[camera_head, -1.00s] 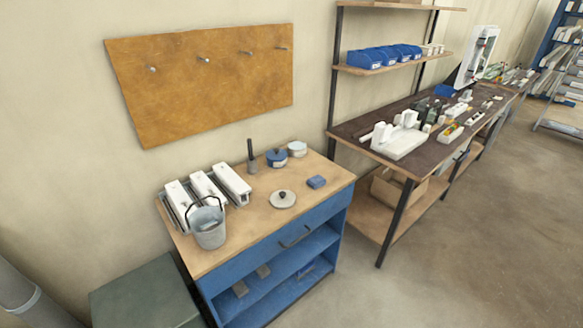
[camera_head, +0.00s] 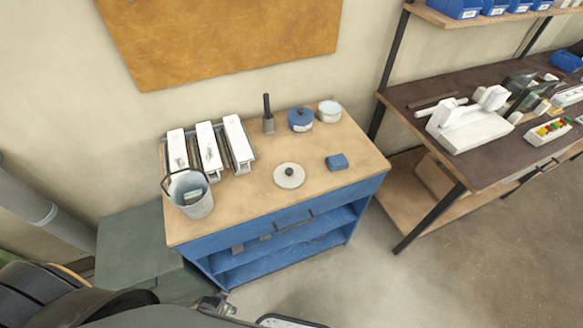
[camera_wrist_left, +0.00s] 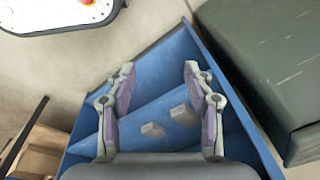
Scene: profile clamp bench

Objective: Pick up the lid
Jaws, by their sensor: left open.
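A round, pale lid (camera_head: 289,175) with a dark knob lies flat on the wooden top of the blue cabinet (camera_head: 250,197), near its front middle, in the head view. The lid is not in that view. In the head view my left arm is at the bottom left, low and well apart from the lid. My right gripper is not in view.
A metal bucket (camera_head: 191,198) with a raised handle and several white-topped profiles (camera_head: 208,150) stand left. A dark upright tool in a holder (camera_head: 268,119) and a pale pot (camera_head: 329,111) stand behind. A green box (camera_head: 135,247) stands beside the cabinet.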

